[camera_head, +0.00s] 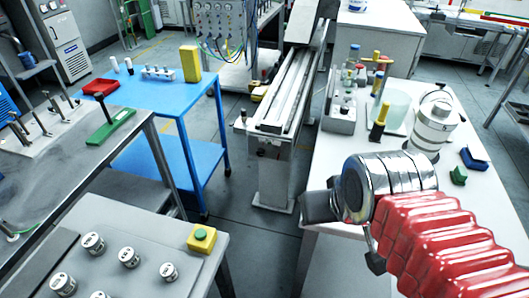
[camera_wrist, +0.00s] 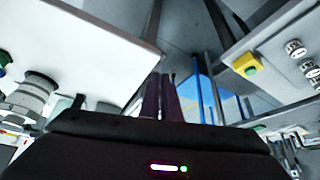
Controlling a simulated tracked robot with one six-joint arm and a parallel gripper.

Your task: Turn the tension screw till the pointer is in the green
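I cannot make out a tension screw, a pointer or a green zone in either view. My gripper (camera_head: 318,206) shows as a dark block at the end of the chrome wrist and red-sleeved arm, over the near left edge of the white table (camera_head: 335,160). In the wrist view its two dark fingers (camera_wrist: 160,97) lie close side by side, with nothing seen between them. A silver-white banded cylinder (camera_head: 435,122) stands on the white table beyond my arm; it also shows at the left of the wrist view (camera_wrist: 35,95).
A grey panel at lower left carries several round knobs (camera_head: 129,257) and a yellow box with a green button (camera_head: 201,237). A blue table (camera_head: 150,95) stands behind it. A rail bench (camera_head: 285,100) runs between the tables. A tool rack (camera_head: 342,112) stands on the white table.

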